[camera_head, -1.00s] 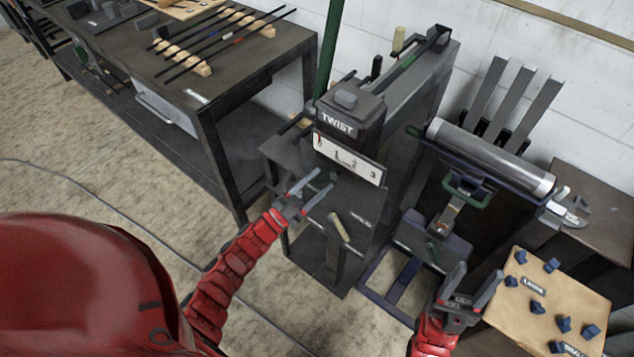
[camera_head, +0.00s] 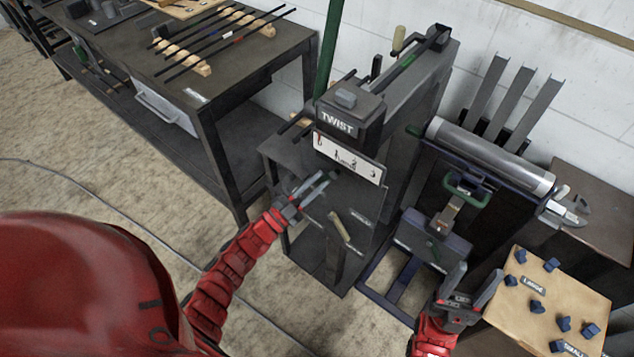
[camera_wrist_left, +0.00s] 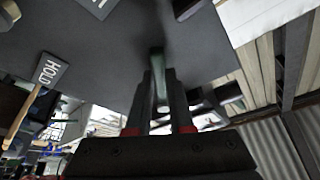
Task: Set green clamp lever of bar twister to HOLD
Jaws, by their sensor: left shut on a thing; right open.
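The bar twister (camera_head: 350,115) is a dark grey machine marked TWIST, with a white scale plate (camera_head: 349,158) on its front. My left gripper (camera_head: 324,180) is at the front panel below this plate, its fingers shut on the green clamp lever. In the left wrist view the green lever (camera_wrist_left: 160,78) runs between the fingers (camera_wrist_left: 160,92) toward the grey panel. In the head view the lever is mostly hidden by the fingers. My right gripper (camera_head: 476,283) is open and empty at lower right.
A pale handle (camera_head: 340,227) sticks out of the panel below my left gripper. A workbench (camera_head: 215,75) with dark rods stands at left. A roller machine (camera_head: 490,150) and a board with blue pieces (camera_head: 545,300) are at right.

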